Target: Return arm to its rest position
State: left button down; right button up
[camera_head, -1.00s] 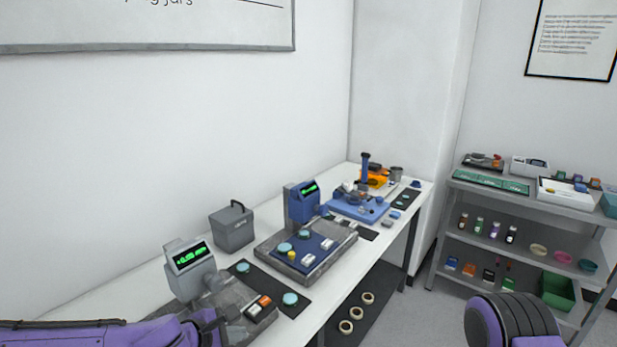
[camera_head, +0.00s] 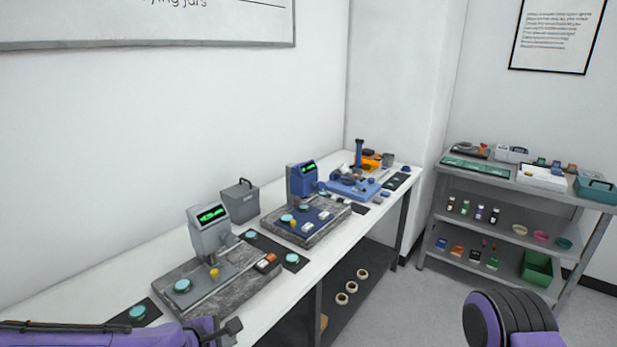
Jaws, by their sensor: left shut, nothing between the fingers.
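My left arm (camera_head: 110,338) comes in low from the left, purple with a dark gripper (camera_head: 232,327) at its end. The left gripper is shut and empty, in front of the near instrument's stone base. The grey interferometer (camera_head: 209,225) with a green display stands on a stone base (camera_head: 245,288). A similar blue instrument (camera_head: 301,184) stands behind it on its own base. Teal discs lie on dark mats beside the bases. A purple and black part of my right arm (camera_head: 508,318) shows at the bottom right; its gripper is out of view.
The white bench (camera_head: 335,240) runs along the wall, with a grey case (camera_head: 239,201) at the back and a blue fixture (camera_head: 353,188) at the far end. A shelf unit (camera_head: 510,185) with small parts stands at the right. Open floor lies between.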

pick_arm(q)
jog(key=s+a+f+m+g+y+b, duration=0.1)
jog(key=s+a+f+m+y+b, duration=0.15)
jog(key=s+f, duration=0.65)
jog(key=s+a+f+m+g+y+b, duration=0.25)
jog(key=s+f+m, duration=0.2)
jog(key=f, duration=0.85)
jog(key=s+a+f+m+b, duration=0.2)
jog(key=s+a+f+m, duration=0.1)
jog(key=s, duration=0.4)
jog(key=s+a+f+m+g+y+b, duration=0.1)
jog(key=s+a+f+m+b, duration=0.2)
jog(key=s+a+f, duration=0.2)
notch_tip(320, 180, down, 3)
jog(key=shift+s+y, duration=0.3)
jog(key=shift+s, duration=0.7)
jog(key=shift+d, duration=0.1)
